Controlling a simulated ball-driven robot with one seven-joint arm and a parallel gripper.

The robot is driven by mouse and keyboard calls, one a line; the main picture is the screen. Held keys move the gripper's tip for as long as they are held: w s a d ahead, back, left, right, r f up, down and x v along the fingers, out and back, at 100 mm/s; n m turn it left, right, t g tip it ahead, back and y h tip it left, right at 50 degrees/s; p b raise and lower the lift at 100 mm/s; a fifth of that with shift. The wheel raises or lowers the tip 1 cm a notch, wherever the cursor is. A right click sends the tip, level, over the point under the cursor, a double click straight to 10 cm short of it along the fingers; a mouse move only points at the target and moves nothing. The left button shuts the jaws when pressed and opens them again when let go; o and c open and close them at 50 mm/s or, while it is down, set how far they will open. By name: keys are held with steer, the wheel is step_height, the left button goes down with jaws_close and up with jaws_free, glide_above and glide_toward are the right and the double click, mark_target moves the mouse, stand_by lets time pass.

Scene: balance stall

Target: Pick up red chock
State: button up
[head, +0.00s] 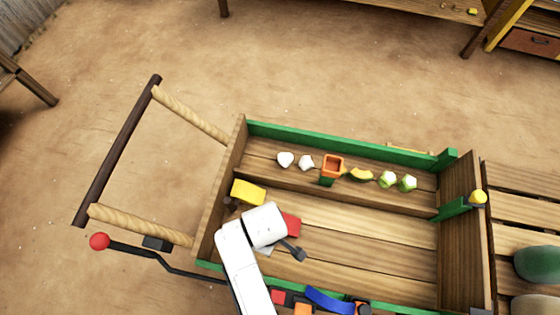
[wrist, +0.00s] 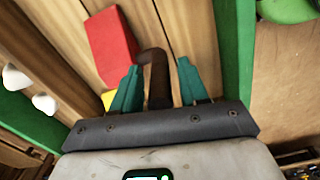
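The red chock (head: 291,224) lies on the plank floor of the cart, partly hidden by my white arm in the head view. In the wrist view the red chock (wrist: 111,46) shows as a red block ahead and left of the fingers, apart from them. My gripper (wrist: 158,70) has two teal fingers standing apart. A dark brown hooked piece (wrist: 158,75) shows between them, with small gaps on both sides; I cannot tell its depth.
A yellow block (head: 248,193) lies left of the chock. Green rails (head: 340,145) and wooden end walls (head: 462,232) bound the cart. A back compartment holds an orange box (head: 332,166) and several small pieces. The cart floor's right part (head: 390,240) is clear.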

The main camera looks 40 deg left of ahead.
jaws_close()
steer(key=shift+r, duration=0.1)
stand_by(1.0)
